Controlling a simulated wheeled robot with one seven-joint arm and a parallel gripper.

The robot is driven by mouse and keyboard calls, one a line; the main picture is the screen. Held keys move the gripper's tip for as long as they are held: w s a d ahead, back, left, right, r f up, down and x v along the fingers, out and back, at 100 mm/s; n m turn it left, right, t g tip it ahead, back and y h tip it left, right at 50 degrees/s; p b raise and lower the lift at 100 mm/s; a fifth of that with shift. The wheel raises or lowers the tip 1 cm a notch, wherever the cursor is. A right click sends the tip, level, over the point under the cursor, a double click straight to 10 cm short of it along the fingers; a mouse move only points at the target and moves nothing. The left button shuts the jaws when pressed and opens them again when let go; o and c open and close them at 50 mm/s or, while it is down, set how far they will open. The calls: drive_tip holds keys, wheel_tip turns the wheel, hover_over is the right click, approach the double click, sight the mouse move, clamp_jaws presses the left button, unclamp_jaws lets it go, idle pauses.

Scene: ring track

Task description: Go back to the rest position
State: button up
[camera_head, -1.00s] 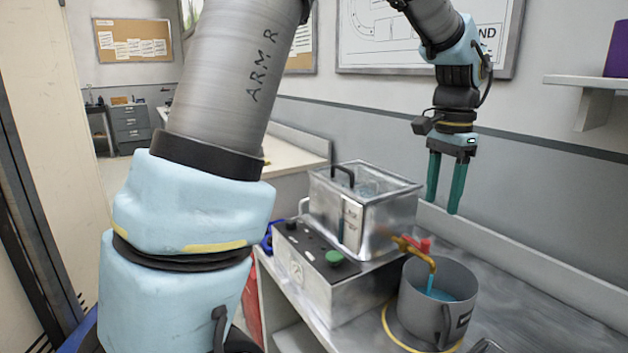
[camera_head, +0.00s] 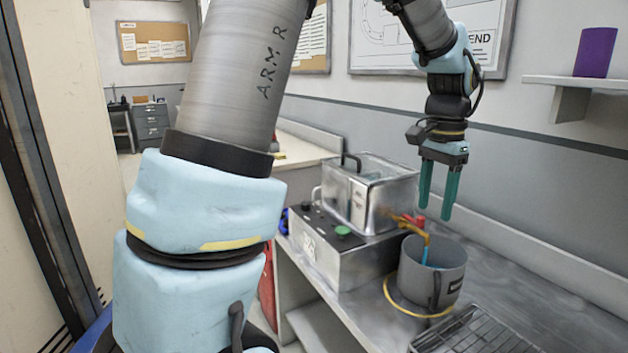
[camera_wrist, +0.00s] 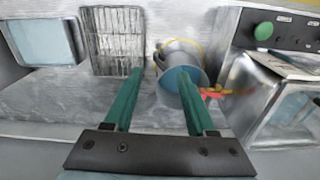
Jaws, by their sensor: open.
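My gripper (camera_head: 437,191) has two green fingers spread apart with nothing between them. It hangs above the workbench, over the grey pot (camera_head: 447,275). The pot stands on the bench inside a yellow ring (camera_head: 401,307), under a brass tap with a red handle (camera_head: 420,222). Blue liquid runs from the tap into the pot. In the wrist view the open fingers (camera_wrist: 158,80) reach toward the bench, with the pot (camera_wrist: 182,62) at the right finger.
A metal tank with a lid (camera_head: 374,190) sits on a control box with a green button (camera_head: 343,230), left of the pot. A wire rack (camera_head: 470,335) lies at the bench's front. A wall shelf (camera_head: 590,82) carries a purple cylinder (camera_head: 596,52). A tray (camera_wrist: 42,40) shows in the wrist view.

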drive_tip(key=s+a+f+n, duration=0.1)
drive_tip(key=a+f+n, duration=0.2)
drive_tip(key=a, duration=0.7)
drive_tip(key=s+a+f+n+t, duration=0.1)
drive_tip(key=a+f+n, duration=0.2)
drive_tip(key=a, duration=0.6)
drive_tip(key=s+a+f+n, duration=0.1)
drive_tip(key=a+f+n, duration=0.3)
drive_tip(key=a, duration=0.6)
drive_tip(key=shift+s+a+n, duration=0.35)
drive_tip(key=shift+s+n, duration=0.05)
drive_tip(key=shift+n, duration=0.3)
